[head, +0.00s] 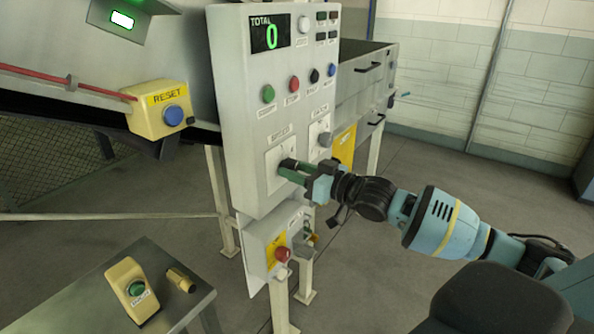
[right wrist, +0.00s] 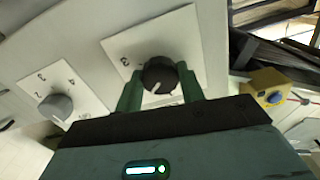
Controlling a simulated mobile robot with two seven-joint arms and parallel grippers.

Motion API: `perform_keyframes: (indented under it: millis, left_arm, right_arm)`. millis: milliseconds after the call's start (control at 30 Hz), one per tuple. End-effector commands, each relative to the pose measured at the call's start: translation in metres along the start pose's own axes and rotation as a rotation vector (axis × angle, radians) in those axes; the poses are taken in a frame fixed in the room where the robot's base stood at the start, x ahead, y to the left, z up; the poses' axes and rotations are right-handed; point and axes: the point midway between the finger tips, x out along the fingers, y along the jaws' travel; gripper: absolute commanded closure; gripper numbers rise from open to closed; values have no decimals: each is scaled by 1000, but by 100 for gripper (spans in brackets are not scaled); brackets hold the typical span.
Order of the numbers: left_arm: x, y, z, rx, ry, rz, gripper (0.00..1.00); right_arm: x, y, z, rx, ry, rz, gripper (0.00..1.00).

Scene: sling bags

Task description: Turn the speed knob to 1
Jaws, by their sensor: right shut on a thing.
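The black speed knob (right wrist: 160,75) sits on a white plate (right wrist: 188,25) on the grey control panel (head: 229,85). In the right wrist view a white pointer line on the knob points down and slightly left in the picture. My right gripper (head: 294,171) reaches the panel from the right in the head view. Its green fingers are shut on the knob, one on each side, as the right wrist view also shows (right wrist: 160,92). My left gripper is not in view.
A grey knob (head: 325,139) is beside the speed knob, with several coloured buttons above. A display (head: 270,33) reads 0. A red button (head: 283,254) is below. A yellow RESET box (head: 160,108) is left; a low table (head: 100,290) stands in front.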

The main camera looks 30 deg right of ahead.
Motion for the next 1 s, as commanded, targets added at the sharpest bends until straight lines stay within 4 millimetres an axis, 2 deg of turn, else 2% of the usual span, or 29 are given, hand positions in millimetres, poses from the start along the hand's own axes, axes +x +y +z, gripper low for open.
perform_keyframes:
  millis: [600,1000]
  left_arm:
    - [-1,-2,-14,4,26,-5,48]
    - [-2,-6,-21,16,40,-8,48]
  right_arm:
    - [0,1,-2,-565,1,0,84]
    - [0,1,-1,-829,0,0,84]
